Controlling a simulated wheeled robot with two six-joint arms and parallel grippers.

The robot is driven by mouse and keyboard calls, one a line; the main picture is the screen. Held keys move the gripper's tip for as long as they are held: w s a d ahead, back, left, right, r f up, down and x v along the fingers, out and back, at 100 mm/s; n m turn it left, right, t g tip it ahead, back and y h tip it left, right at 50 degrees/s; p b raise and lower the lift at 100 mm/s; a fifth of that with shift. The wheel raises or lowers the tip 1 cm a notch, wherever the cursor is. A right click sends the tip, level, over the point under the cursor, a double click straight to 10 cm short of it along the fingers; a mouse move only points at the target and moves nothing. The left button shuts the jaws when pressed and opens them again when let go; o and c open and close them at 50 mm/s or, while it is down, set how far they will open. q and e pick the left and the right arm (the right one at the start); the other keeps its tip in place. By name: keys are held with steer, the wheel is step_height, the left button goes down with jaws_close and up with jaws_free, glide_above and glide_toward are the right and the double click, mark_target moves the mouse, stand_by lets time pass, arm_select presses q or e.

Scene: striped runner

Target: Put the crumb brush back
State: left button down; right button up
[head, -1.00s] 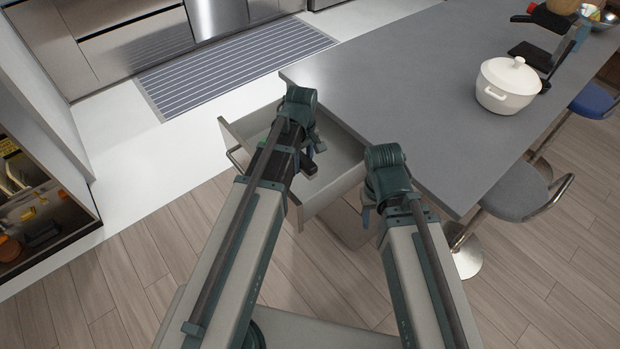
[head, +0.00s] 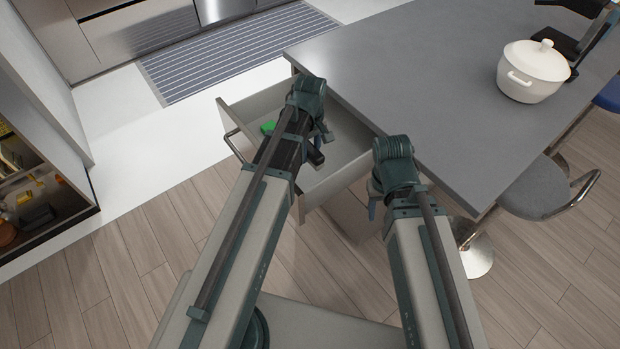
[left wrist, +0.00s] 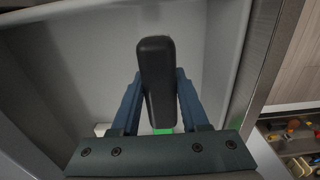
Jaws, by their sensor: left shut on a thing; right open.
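My left gripper (left wrist: 158,76) is shut on a black, rounded bar-like thing, which looks like the crumb brush (left wrist: 156,60). In the head view its dark end (head: 315,157) shows beside the left gripper (head: 318,140), over the open drawer (head: 345,165). The drawer's pale floor and walls lie below and around it in the left wrist view. I cannot tell whether the brush touches the drawer floor. My right gripper (head: 372,200) is open beside the counter's near corner, mostly hidden by its own wrist.
A green thing (head: 268,127) shows in the drawer beside my left arm. The grey counter (head: 410,80) is bare near the drawer. A white lidded pot (head: 532,72) stands farther right. A stool (head: 535,187) is at the right. Shelves with small items (head: 35,205) stand at left.

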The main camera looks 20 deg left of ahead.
arm_select(q)
steer(key=b, duration=0.6)
glide_above(310, 179)
steer(key=shift+w+f, duration=0.1)
steer(key=shift+f, duration=3.05)
steer(key=shift+f, duration=0.1)
step_height(310, 179, down, 4)
steer(key=b, duration=0.4)
steer(key=shift+r, duration=0.25)
steer(key=shift+f, duration=0.2)
steer(key=shift+c, duration=2.1)
jaws_free()
steer(key=shift+r, duration=0.1)
steer(key=shift+r, duration=0.1)
